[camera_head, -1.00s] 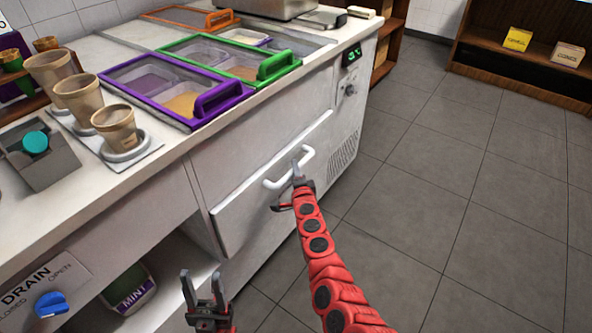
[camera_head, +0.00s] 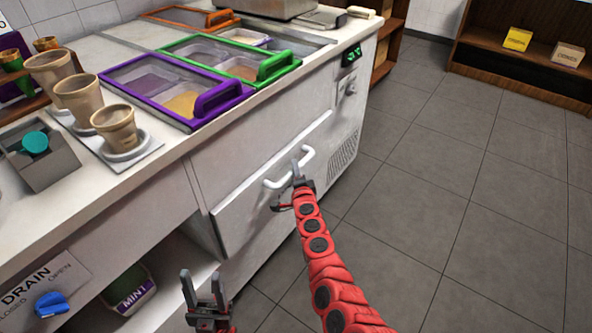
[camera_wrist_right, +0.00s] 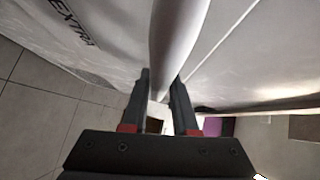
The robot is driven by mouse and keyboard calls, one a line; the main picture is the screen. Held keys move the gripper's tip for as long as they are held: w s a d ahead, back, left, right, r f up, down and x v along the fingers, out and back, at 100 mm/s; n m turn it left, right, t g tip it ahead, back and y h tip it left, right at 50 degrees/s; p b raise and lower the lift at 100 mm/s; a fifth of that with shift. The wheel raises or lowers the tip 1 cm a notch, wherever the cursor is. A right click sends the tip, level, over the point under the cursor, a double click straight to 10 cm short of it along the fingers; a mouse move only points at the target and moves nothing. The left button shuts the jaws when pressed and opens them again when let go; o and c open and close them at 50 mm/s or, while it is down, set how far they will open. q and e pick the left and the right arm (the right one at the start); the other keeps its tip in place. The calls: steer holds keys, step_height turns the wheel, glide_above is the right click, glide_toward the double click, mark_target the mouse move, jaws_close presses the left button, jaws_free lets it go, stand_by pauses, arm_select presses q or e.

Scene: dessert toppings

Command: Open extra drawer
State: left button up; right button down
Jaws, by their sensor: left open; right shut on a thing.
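The extra drawer (camera_head: 238,222) is in the white counter's front, below the topping bins, with a white bar handle (camera_head: 276,184). Its front stands slightly proud of the cabinet at the left edge. My right gripper (camera_head: 296,183) is shut on the handle near its middle. The right wrist view shows the handle (camera_wrist_right: 175,40) between the two fingers (camera_wrist_right: 160,92), with the word EXTRA (camera_wrist_right: 72,22) on the drawer front. My left gripper (camera_head: 202,284) is open and empty, low in front of the counter, fingers pointing up.
Bins with purple (camera_head: 222,98) and green (camera_head: 278,65) lids are in the countertop. Cups (camera_head: 116,127) stand at the left. A MINT tub (camera_head: 130,291) sits on the open lower shelf, beside a drain panel with a blue knob (camera_head: 51,304). The tiled floor (camera_head: 430,190) at right is clear.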

steer(key=shift+s, duration=0.1)
steer(key=shift+s+d+p, duration=0.2)
steer(key=shift+d+p, duration=0.1)
steer(key=shift+p, duration=0.05)
steer(key=s+d, duration=0.7)
steer(key=d, duration=0.3)
steer(key=s+d+p, duration=0.1)
steer(key=s+d, duration=0.6)
steer(key=d, duration=0.3)
steer(key=shift+s+d, duration=0.15)
steer(key=shift+s, duration=0.15)
steer(key=shift+r, duration=0.1)
steer(key=c, duration=1.1)
jaws_free()
steer(key=o, duration=0.4)
steer(key=shift+w, duration=0.1)
